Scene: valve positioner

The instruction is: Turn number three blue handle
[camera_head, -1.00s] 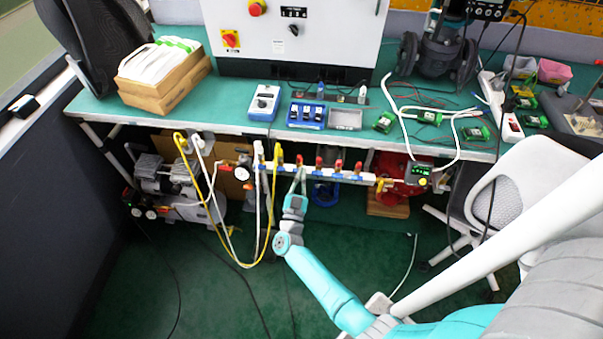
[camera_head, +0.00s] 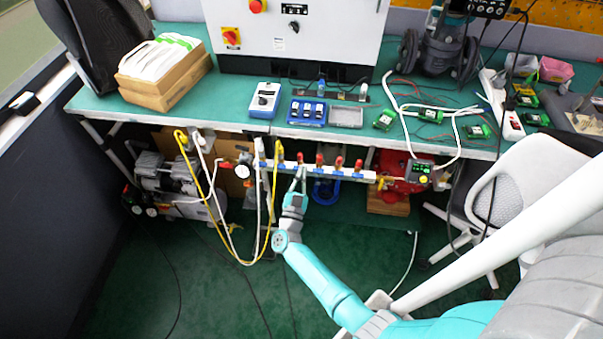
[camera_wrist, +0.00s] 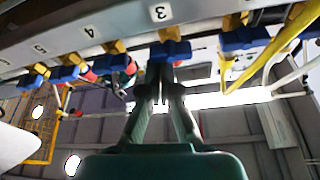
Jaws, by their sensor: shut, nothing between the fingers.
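In the wrist view, the blue handle of valve three (camera_wrist: 170,50) hangs from a brass stem just below the label 3 on the white manifold bar. My gripper (camera_wrist: 160,86) is shut and empty, with its fingertips pointing at this handle, just under it in the picture. I cannot tell whether they touch it. Other blue handles show to the left (camera_wrist: 112,64) and right (camera_wrist: 245,38). In the head view, my gripper (camera_head: 300,172) is at the manifold bar (camera_head: 345,173), under the bench edge. The handle itself is too small and covered to make out there.
Yellow and white hoses (camera_head: 215,205) hang in loops left of my arm; a yellow hose (camera_wrist: 285,45) passes close on the right in the wrist view. The bench top (camera_head: 250,129) overhangs the valves. A white chair (camera_head: 510,195) stands at right. The green floor in front is mostly clear.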

